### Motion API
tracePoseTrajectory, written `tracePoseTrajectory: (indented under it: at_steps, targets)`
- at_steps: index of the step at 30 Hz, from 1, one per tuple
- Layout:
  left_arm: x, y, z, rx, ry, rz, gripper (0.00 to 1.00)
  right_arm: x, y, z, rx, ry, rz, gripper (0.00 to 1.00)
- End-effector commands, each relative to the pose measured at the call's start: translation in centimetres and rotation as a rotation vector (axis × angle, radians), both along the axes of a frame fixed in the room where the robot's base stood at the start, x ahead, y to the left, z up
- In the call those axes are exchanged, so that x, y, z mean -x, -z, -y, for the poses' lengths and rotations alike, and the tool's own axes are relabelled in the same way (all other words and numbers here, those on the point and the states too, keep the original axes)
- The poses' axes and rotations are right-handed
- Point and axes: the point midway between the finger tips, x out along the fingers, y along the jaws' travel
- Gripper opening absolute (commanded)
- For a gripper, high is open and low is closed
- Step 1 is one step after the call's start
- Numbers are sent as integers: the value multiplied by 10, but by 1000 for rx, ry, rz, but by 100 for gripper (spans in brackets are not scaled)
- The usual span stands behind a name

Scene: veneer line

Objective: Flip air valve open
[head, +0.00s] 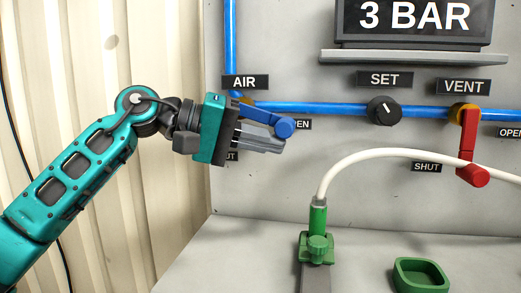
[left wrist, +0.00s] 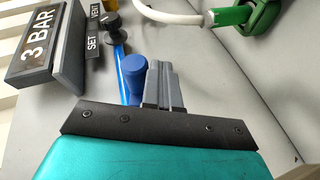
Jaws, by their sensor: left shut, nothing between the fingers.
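The air valve's blue handle (head: 268,118) is on the wall panel under the AIR label (head: 245,82). It points right and slightly down, its round knob partly covering the OPEN label (head: 302,125). My left gripper (head: 280,147) is shut and empty, its fingers just below the handle. I cannot tell whether they touch it. The SHUT label below the valve is mostly hidden behind my gripper. In the left wrist view the blue knob (left wrist: 132,72) is just left of my shut fingertips (left wrist: 160,68). My right gripper is not in view.
A black SET knob (head: 384,110) and a red VENT handle (head: 469,150), pointing down, sit along the blue pipe to the right. A white hose (head: 390,153) arches from a green fitting (head: 317,245) below. A green tray (head: 421,263) rests on the bench.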

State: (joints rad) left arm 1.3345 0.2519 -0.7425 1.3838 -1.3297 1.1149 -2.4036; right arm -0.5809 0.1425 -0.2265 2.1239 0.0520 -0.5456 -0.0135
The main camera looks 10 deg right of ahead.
Motion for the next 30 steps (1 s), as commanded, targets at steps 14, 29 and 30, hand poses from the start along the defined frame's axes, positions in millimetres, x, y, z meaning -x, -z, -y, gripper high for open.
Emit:
tracePoseTrajectory:
  at_steps: [14,29,30]
  targets:
    - [2,-10,7,1,1,1,0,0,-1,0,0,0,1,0]
    - [3,-11,7,1,1,1,0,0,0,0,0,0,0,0]
    - [3,-11,7,1,1,1,0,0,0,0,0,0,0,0]
